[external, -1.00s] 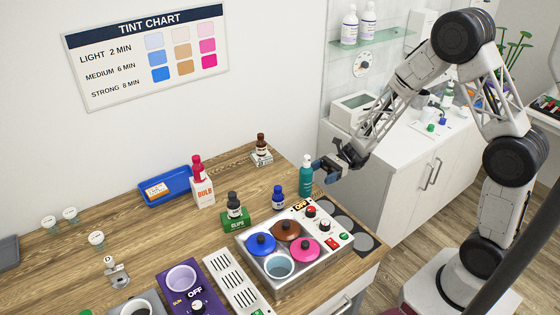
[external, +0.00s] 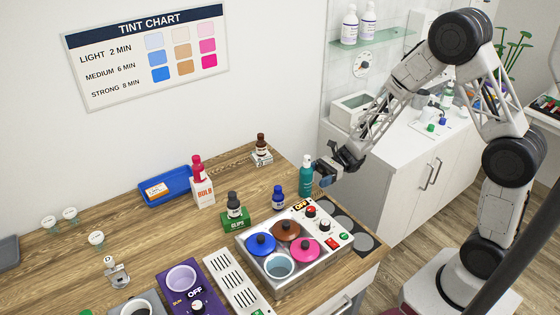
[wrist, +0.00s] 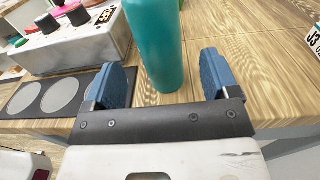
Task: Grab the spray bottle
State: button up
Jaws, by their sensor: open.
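The teal spray bottle (external: 306,178) with a white top stands upright near the right edge of the wooden table in the external view. My gripper (external: 323,173) is right beside it, on its right side. In the wrist view the bottle (wrist: 156,45) rises between and just ahead of the two blue fingers of my gripper (wrist: 162,80). The fingers are open, with a gap on each side of the bottle. The bottle's top is out of the wrist view.
A warmer (external: 293,248) with several colored lidded pots stands in front of the bottle. A small blue bottle (external: 278,197) stands to its left, and a brown bottle (external: 261,144) stands farther back. Round grey pads (external: 354,232) lie near the table edge. A white cabinet (external: 405,180) stands to the right.

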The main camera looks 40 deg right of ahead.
aim_at(306, 181)
jog(key=shift+a, duration=0.15)
jog(key=shift+a, duration=2.45)
jog(key=c, duration=1.1)
jog(key=shift+r, duration=0.2)
